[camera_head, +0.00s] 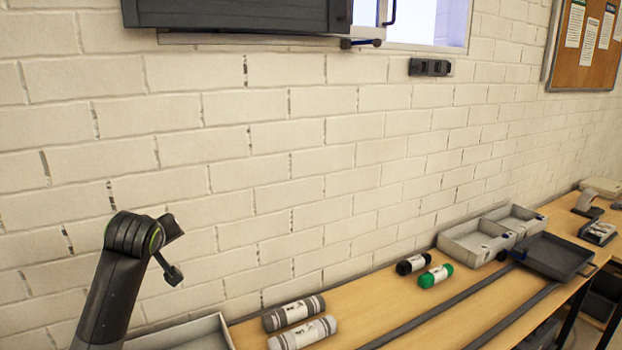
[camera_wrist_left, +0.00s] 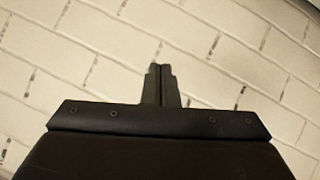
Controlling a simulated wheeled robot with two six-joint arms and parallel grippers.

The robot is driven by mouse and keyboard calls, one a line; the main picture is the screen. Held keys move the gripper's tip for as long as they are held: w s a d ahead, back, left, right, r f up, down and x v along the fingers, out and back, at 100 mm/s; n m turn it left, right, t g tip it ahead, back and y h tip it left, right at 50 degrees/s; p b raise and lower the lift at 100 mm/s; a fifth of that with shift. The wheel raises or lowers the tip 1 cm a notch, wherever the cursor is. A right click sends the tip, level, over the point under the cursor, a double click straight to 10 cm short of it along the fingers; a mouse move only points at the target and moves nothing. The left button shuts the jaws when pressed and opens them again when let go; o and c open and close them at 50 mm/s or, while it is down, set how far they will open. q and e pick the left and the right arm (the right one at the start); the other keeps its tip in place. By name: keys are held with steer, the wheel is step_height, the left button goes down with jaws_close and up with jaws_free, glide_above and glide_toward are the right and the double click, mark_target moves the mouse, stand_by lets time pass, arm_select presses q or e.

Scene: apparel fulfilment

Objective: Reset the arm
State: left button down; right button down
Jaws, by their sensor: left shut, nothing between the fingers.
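My left arm (camera_head: 115,285) rises from the bottom left in the head view, raised in front of the brick wall. Its black wrist end bends over at the top; the fingertips are not clearly visible there. In the left wrist view my left gripper (camera_wrist_left: 161,84) has its two fingers together, shut and empty. Only the white brick wall (camera_wrist_left: 250,60) shows beyond them. My right gripper is in neither view.
A wooden bench (camera_head: 375,312) runs along the wall. Rolled garments lie on it: grey (camera_head: 293,313), light grey (camera_head: 303,334), black (camera_head: 413,264) and green (camera_head: 435,276). Further right are pale trays (camera_head: 470,240) and a dark tray (camera_head: 553,256). A pale tray (camera_head: 190,335) sits near my left arm.

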arm_select(q)
steer(key=s+f+m+g+h, duration=0.1)
steer(key=s+f+m+g, duration=0.1)
steer(key=s+f, duration=0.85)
steer(key=s+f+m+g, duration=0.2)
steer(key=s+f, duration=0.6)
steer(key=f, duration=0.5)
steer(key=s+d+f+m+g, duration=0.15)
steer(key=s+f, duration=0.25)
steer(key=s, duration=0.9)
steer(key=s+f+m+g, duration=0.2)
steer(key=s+f, duration=0.1)
steer(key=s, duration=1)
step_height(320, 180, down, 32)
steer(key=s+a+g+b, duration=0.1)
steer(key=s+a+b, duration=0.1)
steer(key=b, duration=0.4)
steer(key=s+d+f+b, duration=0.1)
steer(key=s+f+b, duration=0.1)
steer(key=s+f, duration=0.5)
steer(key=s+d+f+g+h+b, duration=0.1)
steer(key=s+f+b, duration=0.2)
steer(key=s+f, duration=0.4)
step_height(320, 180, down, 6)
